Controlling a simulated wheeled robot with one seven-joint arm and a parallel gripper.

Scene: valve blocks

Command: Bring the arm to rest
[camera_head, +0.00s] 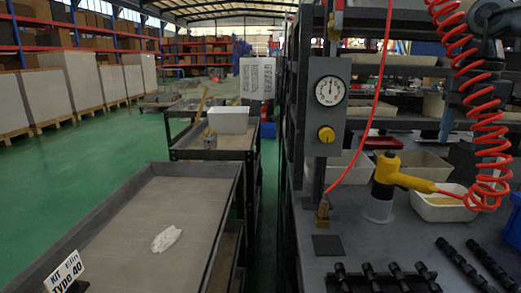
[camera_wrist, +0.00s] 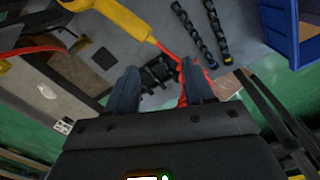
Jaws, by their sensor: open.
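My gripper (camera_wrist: 160,78) shows in the wrist view with its two dark fingers apart and nothing between them. It points toward the grey workbench (camera_wrist: 225,58) and hangs above it; the exact height cannot be told. Several black valve blocks (camera_wrist: 160,73) lie on the bench beyond the fingers, partly hidden by them. The gripper does not show in the head view. There, black valve blocks (camera_head: 385,280) lie at the front of the workbench (camera_head: 352,232), with two long black rows to their right.
A yellow tool (camera_head: 398,177) stands on the bench, which also shows in the wrist view (camera_wrist: 118,17). A red coiled hose (camera_head: 483,110) hangs above. A post with a gauge (camera_head: 330,92) rises at the bench's left. A grey cart (camera_head: 130,225) holds a white crumpled cloth (camera_head: 166,239).

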